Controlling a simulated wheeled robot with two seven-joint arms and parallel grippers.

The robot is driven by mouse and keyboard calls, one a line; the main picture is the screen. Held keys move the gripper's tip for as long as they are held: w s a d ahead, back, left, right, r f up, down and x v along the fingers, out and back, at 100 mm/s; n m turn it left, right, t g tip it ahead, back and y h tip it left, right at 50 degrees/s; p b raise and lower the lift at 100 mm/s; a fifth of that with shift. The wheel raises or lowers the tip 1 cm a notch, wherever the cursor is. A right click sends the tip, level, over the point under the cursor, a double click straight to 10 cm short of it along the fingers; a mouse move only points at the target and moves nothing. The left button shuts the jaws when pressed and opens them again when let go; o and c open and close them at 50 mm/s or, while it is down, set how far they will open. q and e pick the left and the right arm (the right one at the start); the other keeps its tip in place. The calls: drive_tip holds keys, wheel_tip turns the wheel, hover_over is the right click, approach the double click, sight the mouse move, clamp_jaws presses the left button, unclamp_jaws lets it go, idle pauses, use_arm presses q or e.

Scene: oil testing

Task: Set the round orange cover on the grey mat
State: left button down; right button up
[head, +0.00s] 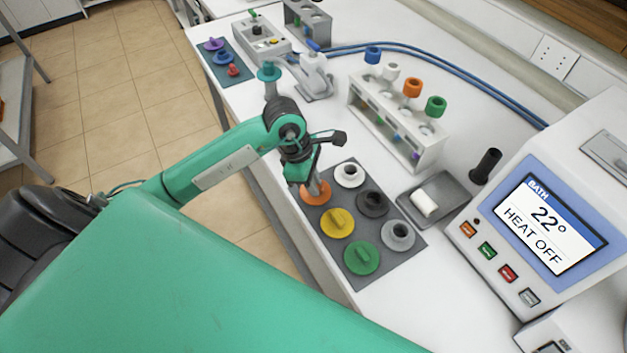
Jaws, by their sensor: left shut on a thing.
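The round orange cover (316,194) is at the upper left corner of the grey mat (388,258), below my left gripper (312,186). My left gripper points down and is shut on the orange cover's handle. The cover looks level and at or very close to the mat surface; I cannot tell if it touches. A yellow cover (337,223) and a green cover (361,258) lie on the mat in the same row. A white ring (350,174), a black ring (373,203) and a grey ring (398,235) form the other row. My right gripper is not in view.
A heating bath with a screen (551,222) stands at the right. A grey tray with a white block (425,203) lies beside the mat. A rack with colored caps (398,120) stands behind. A dark mat with small covers (226,62) lies at the far left.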

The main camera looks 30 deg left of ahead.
use_arm(q)
drive_tip(key=c, duration=1.4)
unclamp_jaws()
drive_tip(key=shift+f, duration=0.1)
drive_tip(key=shift+c, duration=0.2)
drive_tip(key=shift+r, duration=0.25)
drive_tip(key=b+v, duration=0.3)
drive_tip(key=v, duration=0.8)
drive_tip(key=shift+a+r, duration=0.25)
drive_tip(key=shift+r, duration=0.1)
drive_tip(key=shift+s, duration=0.1)
